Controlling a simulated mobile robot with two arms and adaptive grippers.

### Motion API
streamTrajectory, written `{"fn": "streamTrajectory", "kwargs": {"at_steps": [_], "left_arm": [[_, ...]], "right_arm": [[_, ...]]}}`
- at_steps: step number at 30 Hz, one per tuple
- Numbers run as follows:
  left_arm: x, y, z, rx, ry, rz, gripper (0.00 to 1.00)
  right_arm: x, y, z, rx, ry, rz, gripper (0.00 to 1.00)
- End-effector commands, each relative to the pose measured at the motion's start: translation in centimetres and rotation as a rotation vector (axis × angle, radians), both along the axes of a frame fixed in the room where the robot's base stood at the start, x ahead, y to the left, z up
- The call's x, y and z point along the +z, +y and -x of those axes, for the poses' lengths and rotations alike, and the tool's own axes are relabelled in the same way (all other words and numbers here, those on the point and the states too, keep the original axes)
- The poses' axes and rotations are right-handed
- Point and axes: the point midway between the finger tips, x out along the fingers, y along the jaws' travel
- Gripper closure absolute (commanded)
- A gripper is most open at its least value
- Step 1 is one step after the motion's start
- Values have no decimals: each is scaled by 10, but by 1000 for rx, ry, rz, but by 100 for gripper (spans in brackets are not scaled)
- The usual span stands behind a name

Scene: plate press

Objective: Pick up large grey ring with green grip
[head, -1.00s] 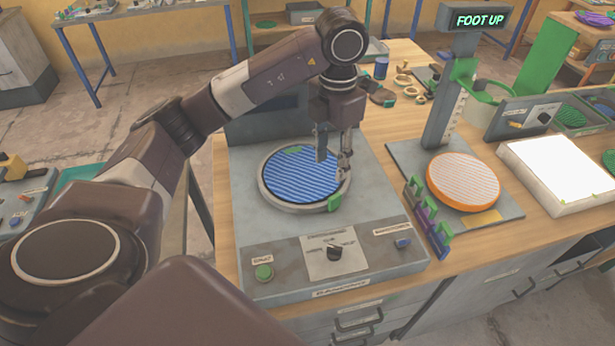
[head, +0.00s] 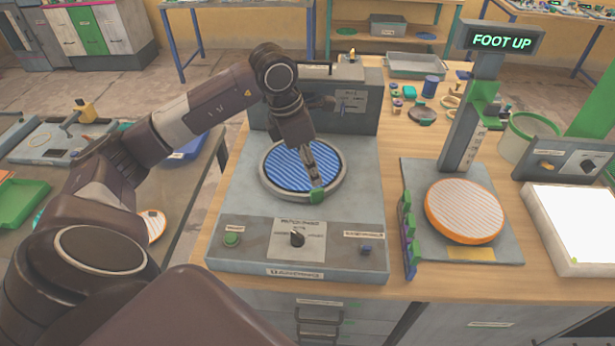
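The large grey ring (head: 272,189) lies flat around a blue ribbed disc (head: 285,172) on the grey machine. Its green grip (head: 317,196) is at the ring's front edge, facing me. My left gripper (head: 316,182) points down over the front right part of the disc. Its fingertips are just behind the green grip. I cannot tell whether they touch it or how far apart they are. The gripper and wrist hide part of the disc and the ring's back. My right gripper is not in view.
The machine's front panel has a green button (head: 232,239) and a black knob (head: 297,238). To the right, an orange-rimmed disc (head: 464,210) sits on a stand below a "FOOT UP" display (head: 501,41). Green and purple clips (head: 408,235) stand between the two.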

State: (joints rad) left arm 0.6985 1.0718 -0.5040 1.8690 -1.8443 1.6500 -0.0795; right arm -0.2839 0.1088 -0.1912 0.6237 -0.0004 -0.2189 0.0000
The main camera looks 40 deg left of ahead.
Motion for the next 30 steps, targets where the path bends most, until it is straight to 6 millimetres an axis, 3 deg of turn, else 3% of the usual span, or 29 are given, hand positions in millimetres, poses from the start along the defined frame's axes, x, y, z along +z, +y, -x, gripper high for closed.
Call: {"fn": "streamTrajectory", "kwargs": {"at_steps": [12,21,30], "left_arm": [[-32,-4,-7,-9,-5,0,70],[-70,-10,-17,-9,-7,1,70],[-76,-10,-18,-9,-9,-2,71]], "right_arm": [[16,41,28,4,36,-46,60],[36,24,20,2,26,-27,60],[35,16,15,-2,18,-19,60]]}}
